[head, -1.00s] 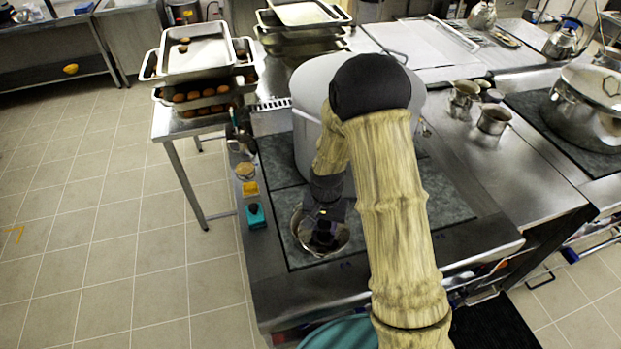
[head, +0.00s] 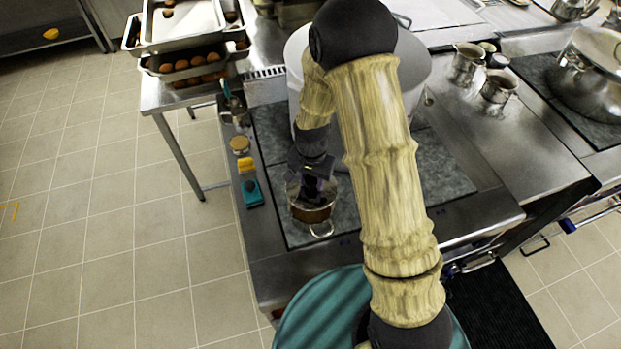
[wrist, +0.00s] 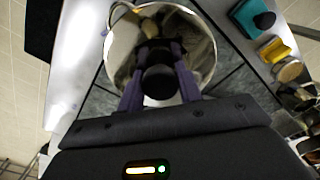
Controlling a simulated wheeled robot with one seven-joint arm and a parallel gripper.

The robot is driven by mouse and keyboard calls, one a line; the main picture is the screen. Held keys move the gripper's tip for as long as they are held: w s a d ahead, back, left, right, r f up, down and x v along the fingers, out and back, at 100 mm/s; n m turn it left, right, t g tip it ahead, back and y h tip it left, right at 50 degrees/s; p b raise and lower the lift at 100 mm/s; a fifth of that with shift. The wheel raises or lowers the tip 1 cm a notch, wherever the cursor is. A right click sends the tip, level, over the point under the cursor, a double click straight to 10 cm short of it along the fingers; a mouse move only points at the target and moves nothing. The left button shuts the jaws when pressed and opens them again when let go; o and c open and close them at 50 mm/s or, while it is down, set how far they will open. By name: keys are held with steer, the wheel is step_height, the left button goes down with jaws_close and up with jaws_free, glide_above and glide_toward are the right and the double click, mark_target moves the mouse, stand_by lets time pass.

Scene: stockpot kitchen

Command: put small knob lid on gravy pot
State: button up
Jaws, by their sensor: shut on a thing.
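My gripper (head: 314,178) points down over the gravy pot (head: 313,214), a small brownish pot with a loop handle, on the near left of the cooktop. In the wrist view my gripper (wrist: 157,48) has its purple fingers closed around the dark knob of the small knob lid (wrist: 203,52), a shiny round steel disc. The lid lies over the pot's mouth in that view, with a pot handle showing at its upper left. My gripper hides much of the lid in the head view. I cannot tell whether the lid touches the rim.
A large stockpot (head: 421,75) stands just behind my gripper. A teal-and-black item (head: 252,192), a yellow block (head: 246,165) and a round jar (head: 240,145) line the left counter edge. Small metal pots (head: 497,88) stand to the right. Stacked trays (head: 190,68) stand back left.

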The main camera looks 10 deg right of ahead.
steer(key=shift+w+f+b, duration=0.15)
steer(key=shift+f+b, duration=0.75)
steer(key=shift+f, duration=0.45)
steer(key=shift+d+f+b, duration=0.15)
steer(key=shift+f+b, duration=0.35)
steer(key=shift+f, duration=0.15)
steer(key=shift+f+b, duration=0.8)
steer(key=shift+f, duration=0.35)
steer(key=shift+f, duration=0.2)
steer(key=shift+s+a+f+b, duration=0.2)
steer(key=shift+f+b, duration=0.05)
steer(key=shift+b, duration=0.1)
steer(key=shift+d+f, duration=0.15)
steer(key=o, duration=1.1)
